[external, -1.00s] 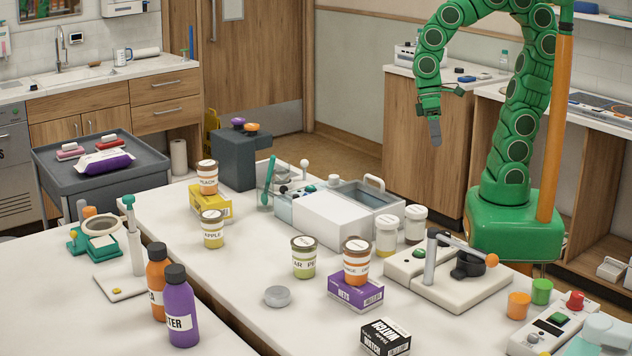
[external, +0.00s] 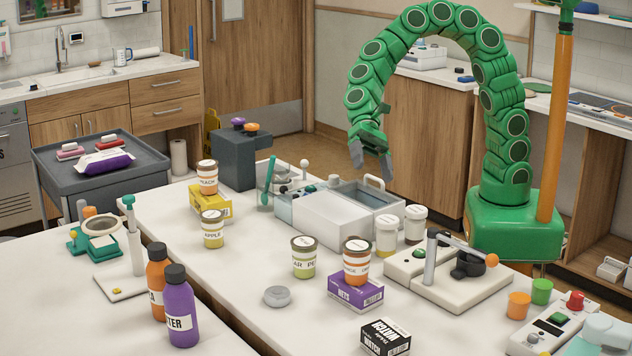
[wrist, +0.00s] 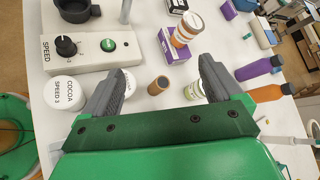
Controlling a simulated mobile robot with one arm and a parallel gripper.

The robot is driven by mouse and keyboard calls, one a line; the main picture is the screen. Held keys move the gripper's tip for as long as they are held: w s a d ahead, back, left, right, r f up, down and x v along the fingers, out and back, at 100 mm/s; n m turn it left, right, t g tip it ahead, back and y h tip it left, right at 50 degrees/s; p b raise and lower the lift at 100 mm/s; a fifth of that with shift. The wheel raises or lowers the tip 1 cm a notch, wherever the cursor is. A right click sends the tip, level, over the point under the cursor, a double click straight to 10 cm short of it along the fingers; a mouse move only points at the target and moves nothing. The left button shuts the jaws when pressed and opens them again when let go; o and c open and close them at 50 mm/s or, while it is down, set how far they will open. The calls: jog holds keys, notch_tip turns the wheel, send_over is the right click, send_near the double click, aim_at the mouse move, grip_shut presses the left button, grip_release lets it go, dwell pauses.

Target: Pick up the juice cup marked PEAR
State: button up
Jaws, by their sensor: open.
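The PEAR cup (external: 304,258), with a green-yellow label and brown lid, stands upright on the white table; its label is turned so only "AR PE" shows. In the wrist view, a green-labelled cup (wrist: 193,91), apparently the same one, is partly hidden behind the right finger. My gripper (external: 371,160) is open and empty, high above the table, behind and to the right of the cup. In the wrist view my gripper (wrist: 160,72) has its fingers wide apart, with nothing between them.
An orange-labelled cup (external: 356,262) stands on a purple box (external: 356,292) just right of the PEAR cup. White-lidded cups (external: 386,238) and a white bin (external: 335,222) stand behind. The APPLE cup (external: 213,229) is left. A grey disc (external: 277,296) lies in front.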

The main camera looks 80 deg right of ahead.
jog(key=w+a+f+m+t+y, duration=0.2)
jog(key=w+a+f+m, duration=0.4)
jog(key=w, duration=0.2)
jog(key=m+t, duration=0.2)
jog(key=m, duration=0.3)
send_near(303, 251)
jog(key=shift+w+a+f, duration=0.15)
jog(key=shift+w+f, duration=0.05)
jog(key=shift+f, duration=0.3)
jog(key=shift+w+a+f, duration=0.15)
jog(key=shift+w+f, duration=0.1)
jog(key=shift+f, duration=0.2)
jog(key=shift+x, duration=1.4)
jog(key=shift+s+x, duration=0.1)
jog(key=shift+x, duration=1.15)
jog(key=shift+s+x, duration=0.15)
jog(key=shift+x, duration=1.15)
jog(key=shift+r, duration=0.1)
jog(key=c, duration=1.1)
jog(key=shift+r, duration=0.1)
